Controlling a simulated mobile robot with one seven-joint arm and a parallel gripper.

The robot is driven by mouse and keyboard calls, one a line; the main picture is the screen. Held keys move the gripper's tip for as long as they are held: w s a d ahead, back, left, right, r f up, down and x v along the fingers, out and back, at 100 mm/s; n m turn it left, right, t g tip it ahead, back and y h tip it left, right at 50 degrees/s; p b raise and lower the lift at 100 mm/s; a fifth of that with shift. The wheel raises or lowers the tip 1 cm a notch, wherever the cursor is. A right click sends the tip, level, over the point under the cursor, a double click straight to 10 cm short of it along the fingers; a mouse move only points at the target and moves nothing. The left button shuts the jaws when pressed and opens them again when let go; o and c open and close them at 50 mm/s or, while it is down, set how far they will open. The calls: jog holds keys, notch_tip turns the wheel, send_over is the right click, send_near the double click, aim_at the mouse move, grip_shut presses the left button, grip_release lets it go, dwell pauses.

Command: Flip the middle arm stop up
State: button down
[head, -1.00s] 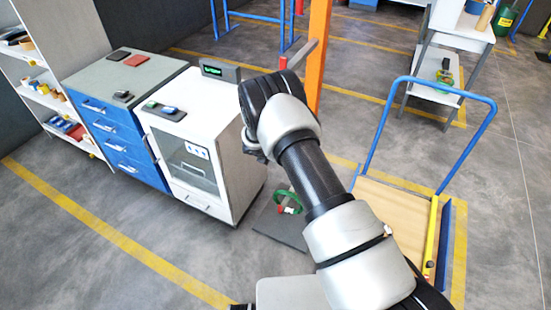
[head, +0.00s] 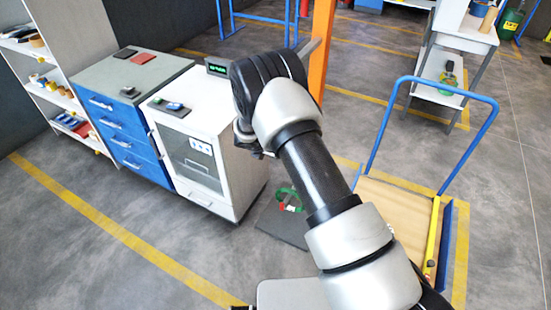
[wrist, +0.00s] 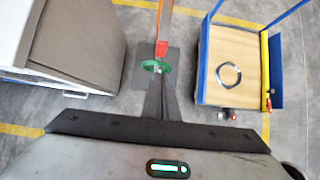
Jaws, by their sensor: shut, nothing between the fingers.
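The orange post (head: 321,48) stands behind my wrist in the head view, with a grey arm (head: 310,47) sticking out from it. The end of this arm is hidden behind my wrist, so its stop cannot be seen. Low by the post, a green ring (head: 281,201) and a small red and white part show over the base plate. In the wrist view a red piece (wrist: 161,48) shows at the post, just above the green ring (wrist: 150,66). My gripper (wrist: 160,85) is shut and empty, pointing toward the ring from above, apart from it.
A white cabinet (head: 215,130) stands left of my gripper, beside blue drawers (head: 128,135). A cart with a blue handle (head: 480,130) stands at right; a metal ring (wrist: 239,80) lies on its deck in the wrist view. Floor at the front left is clear.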

jog(key=r, duration=0.4)
jog(key=s+r, duration=0.1)
jog(key=shift+s+a+r, duration=0.1)
jog(key=shift+a+r, duration=0.3)
jog(key=s+d+r+m, duration=0.4)
jog(key=r+m, duration=0.1)
jog(key=r, duration=0.4)
jog(key=s+d+r+m, duration=0.3)
jog(key=r+m, duration=0.1)
jog(key=r, duration=0.4)
jog(key=s+d+r+m, duration=0.4)
jog(key=r+m, duration=0.1)
jog(key=r, duration=0.4)
jog(key=s+d+r+m+g+y+p, duration=0.1)
jog(key=s+d+r+m, duration=0.1)
jog(key=s+r+m, duration=0.3)
jog(key=s+d+r+m, duration=0.1)
jog(key=s+r+m, duration=0.1)
jog(key=s, duration=0.5)
jog(key=s+a+r+m+y, duration=0.1)
jog(key=s+m, duration=0.3)
jog(key=s, duration=0.3)
jog(key=s+r+m+y, duration=0.1)
jog(key=s+m, duration=0.3)
jog(key=s, duration=0.4)
jog(key=shift+a+r+m+t+p, duration=0.3)
jog(key=shift+a+m+p, duration=0.1)
jog(key=shift+s, duration=0.1)
